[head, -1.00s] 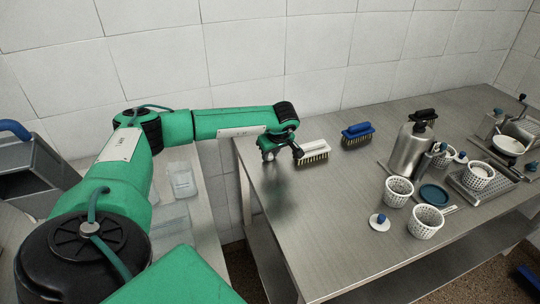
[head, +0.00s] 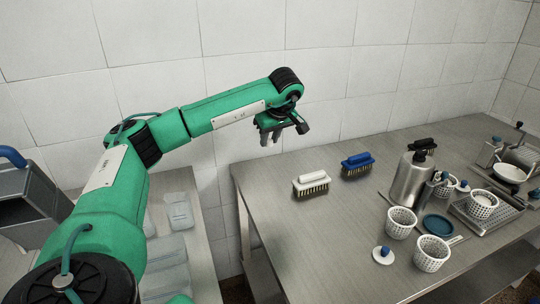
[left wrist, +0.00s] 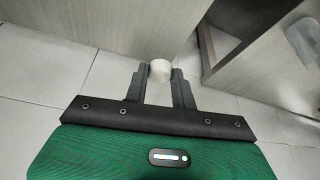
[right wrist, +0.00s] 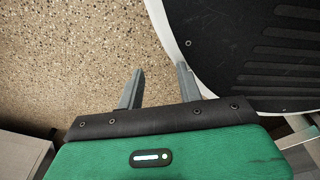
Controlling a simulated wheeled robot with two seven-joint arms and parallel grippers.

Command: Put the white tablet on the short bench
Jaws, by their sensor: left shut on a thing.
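The white tablet (left wrist: 160,70) shows in the left wrist view as a small pale round piece between the fingertips of my left gripper (left wrist: 160,76). In the head view my left gripper (head: 269,136) is raised, over the gap between the two benches and near the wall. Its fingers hide the tablet there. A narrow bench (head: 208,262) stands on the left with clear containers on it; I take it as the short bench. My right gripper (right wrist: 160,72) shows only in the right wrist view, with its fingers apart and nothing between them.
The long metal bench (head: 310,240) on the right holds a white brush (head: 311,184), a blue brush (head: 357,164), a steel bottle (head: 408,183) and several perforated baskets (head: 432,254). Clear containers (head: 179,212) take up much of the narrow bench. A grey bin (head: 35,195) stands at far left.

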